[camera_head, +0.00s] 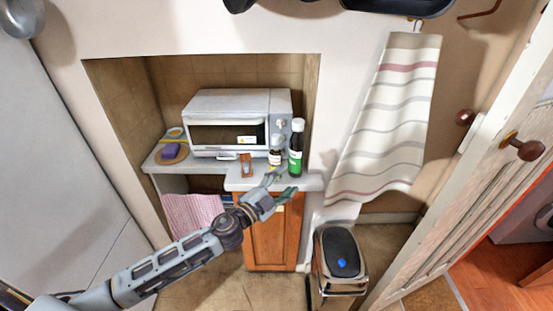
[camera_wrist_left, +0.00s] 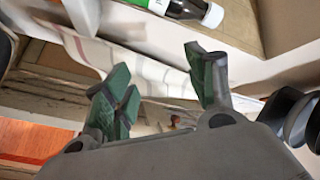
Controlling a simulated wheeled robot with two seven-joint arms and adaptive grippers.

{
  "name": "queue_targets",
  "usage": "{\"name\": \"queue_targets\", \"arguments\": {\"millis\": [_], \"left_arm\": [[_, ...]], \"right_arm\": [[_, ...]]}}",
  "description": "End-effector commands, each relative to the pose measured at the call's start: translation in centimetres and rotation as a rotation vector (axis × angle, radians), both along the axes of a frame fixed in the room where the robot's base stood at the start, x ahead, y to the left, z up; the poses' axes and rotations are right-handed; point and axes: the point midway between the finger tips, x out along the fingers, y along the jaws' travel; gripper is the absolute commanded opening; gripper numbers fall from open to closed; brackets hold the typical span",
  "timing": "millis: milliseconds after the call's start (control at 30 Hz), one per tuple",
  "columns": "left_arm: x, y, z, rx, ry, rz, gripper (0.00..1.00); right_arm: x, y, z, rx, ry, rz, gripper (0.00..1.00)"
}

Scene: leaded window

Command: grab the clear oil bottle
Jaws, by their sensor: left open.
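Two bottles stand side by side at the right front of the counter, before the microwave. The taller one (camera_head: 296,150) is dark with a white cap and a green and white label. The shorter one (camera_head: 275,152) has a pale cap and a light label; I cannot tell for sure which is the clear oil bottle. A dark bottle with a green and white label and white cap (camera_wrist_left: 183,8) shows at the top of the left wrist view. My left gripper (camera_head: 280,186) is open and empty, just below and in front of the bottles at the counter's edge; its green-padded fingers (camera_wrist_left: 160,78) are apart.
A white microwave (camera_head: 238,104) stands behind the bottles, with a small brown object (camera_head: 246,165) in front. The counter edge (camera_head: 240,184) is close to my gripper. A striped towel (camera_head: 385,120) hangs at the right, above a bin (camera_head: 341,252).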

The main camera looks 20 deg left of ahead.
Motion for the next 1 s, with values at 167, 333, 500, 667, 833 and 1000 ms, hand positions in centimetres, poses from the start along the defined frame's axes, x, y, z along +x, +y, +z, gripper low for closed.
{"name": "queue_targets", "arguments": {"millis": [167, 333, 500, 667, 833, 1000], "left_arm": [[0.9, 2.3, -0.4, -0.184, 0.094, 0.101, 0.56], [1.5, 4.4, -0.8, -0.364, 0.164, 0.192, 0.56], [1.9, 6.3, -1.2, -0.541, 0.212, 0.267, 0.56], [2.0, 7.5, -1.3, -0.706, 0.246, 0.314, 0.56], [2.0, 7.8, -1.4, -0.840, 0.275, 0.317, 0.56], [2.0, 7.8, -1.4, -0.903, 0.291, 0.310, 0.56]], "right_arm": [[0.0, 0.0, 0.0, 0.000, 0.000, 0.000, 0.40], [0.0, 0.0, 0.0, 0.000, 0.001, 0.000, 0.40], [0.0, 0.0, 0.0, 0.000, 0.001, 0.000, 0.40], [0.0, 0.0, 0.0, 0.000, 0.001, 0.000, 0.40], [0.0, 0.0, 0.0, 0.000, 0.001, 0.000, 0.40], [-0.1, 0.0, 0.0, 0.000, 0.001, 0.000, 0.40]]}}
